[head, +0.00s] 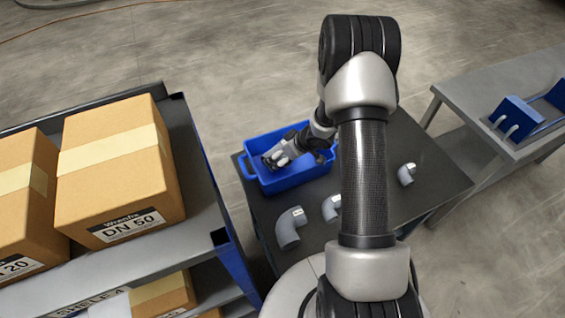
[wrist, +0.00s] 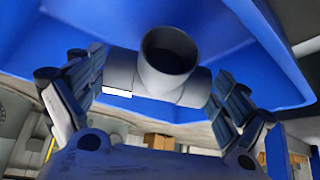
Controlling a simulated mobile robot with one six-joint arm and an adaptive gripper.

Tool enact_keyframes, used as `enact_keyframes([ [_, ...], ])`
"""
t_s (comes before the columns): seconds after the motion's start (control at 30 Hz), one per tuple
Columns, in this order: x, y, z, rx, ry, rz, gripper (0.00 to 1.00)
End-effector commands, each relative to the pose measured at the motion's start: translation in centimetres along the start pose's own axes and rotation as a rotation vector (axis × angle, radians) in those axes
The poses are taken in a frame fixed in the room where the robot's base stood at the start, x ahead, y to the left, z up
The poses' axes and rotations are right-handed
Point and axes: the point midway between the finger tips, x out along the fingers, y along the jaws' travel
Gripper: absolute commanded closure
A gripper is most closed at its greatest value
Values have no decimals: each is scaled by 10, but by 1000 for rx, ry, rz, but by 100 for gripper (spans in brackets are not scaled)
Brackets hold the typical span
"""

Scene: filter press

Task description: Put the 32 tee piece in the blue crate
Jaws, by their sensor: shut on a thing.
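The tee piece (wrist: 152,84) is grey, with a dark round opening facing the wrist camera and a small white label. My gripper (wrist: 162,88) is shut on it, with a finger pad on either side. The blue crate (head: 302,178) stands on the dark table, and its blue walls fill much of the wrist view (wrist: 270,60). In the head view my gripper (head: 277,159) is over the crate's left part. I cannot tell whether the tee touches the crate floor. The size on the label is not readable.
Grey elbow fittings (head: 290,228) lie on the dark table (head: 375,222) in front of the crate; another fitting (head: 406,174) lies right of my arm. A shelf with cardboard boxes (head: 120,165) stands left. A grey bench (head: 490,105) with a blue holder stands right.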

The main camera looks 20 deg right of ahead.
Motion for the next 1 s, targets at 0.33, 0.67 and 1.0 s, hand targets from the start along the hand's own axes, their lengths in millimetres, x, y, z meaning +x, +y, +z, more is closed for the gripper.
enact_keyframes([
  [0.33,32,0,20,0,1,0,36],
  [0.67,34,0,22,0,0,-1,4],
  [1.0,34,0,22,0,-1,-1,0],
])
